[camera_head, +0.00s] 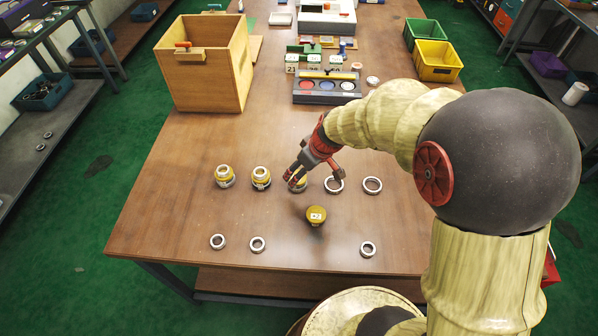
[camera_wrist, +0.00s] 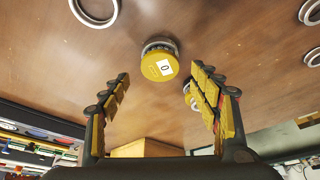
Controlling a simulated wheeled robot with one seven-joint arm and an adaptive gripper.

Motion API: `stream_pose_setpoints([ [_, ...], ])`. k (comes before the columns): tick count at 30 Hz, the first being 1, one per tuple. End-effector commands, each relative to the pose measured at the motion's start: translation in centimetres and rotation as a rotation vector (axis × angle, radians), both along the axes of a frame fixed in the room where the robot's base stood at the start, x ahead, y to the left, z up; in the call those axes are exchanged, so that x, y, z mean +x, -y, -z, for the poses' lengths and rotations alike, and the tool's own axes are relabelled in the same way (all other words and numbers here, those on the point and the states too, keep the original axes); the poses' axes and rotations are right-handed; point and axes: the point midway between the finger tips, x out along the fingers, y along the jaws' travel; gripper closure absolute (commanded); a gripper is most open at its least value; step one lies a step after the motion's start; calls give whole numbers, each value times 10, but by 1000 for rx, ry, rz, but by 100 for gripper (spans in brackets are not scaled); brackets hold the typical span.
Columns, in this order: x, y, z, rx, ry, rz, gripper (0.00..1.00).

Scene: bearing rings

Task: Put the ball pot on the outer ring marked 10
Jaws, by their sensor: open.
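The ball pot (camera_head: 316,215) looks like the short yellow-topped piece with a small white label near the table's front middle. In the wrist view the pot (camera_wrist: 158,64) shows a grey metallic band under its yellow top; the label seems to show a 0. My gripper (camera_head: 297,178) is open and empty, beyond the pot in the head view; in the wrist view the fingers (camera_wrist: 160,95) stand apart on either side below it. Bare silver rings lie to the right (camera_head: 333,184), (camera_head: 372,185) and in front (camera_head: 218,241), (camera_head: 257,244), (camera_head: 368,249). I cannot read a 10 on any.
Two yellow-and-silver stacks (camera_head: 224,176), (camera_head: 261,177) stand left of my gripper; a third is partly hidden by it. A wooden box (camera_head: 205,75) stands at the back left. A tray with coloured discs (camera_head: 325,98) lies behind.

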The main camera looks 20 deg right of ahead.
Motion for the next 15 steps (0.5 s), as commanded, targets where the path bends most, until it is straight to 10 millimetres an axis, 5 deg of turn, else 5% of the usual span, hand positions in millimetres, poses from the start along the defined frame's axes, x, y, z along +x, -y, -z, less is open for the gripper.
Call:
stream_pose_setpoints([
  [6, -16, 8, -46, 0, 2, 2, 38],
  [15, -29, 12, -76, 0, 0, 1, 38],
])
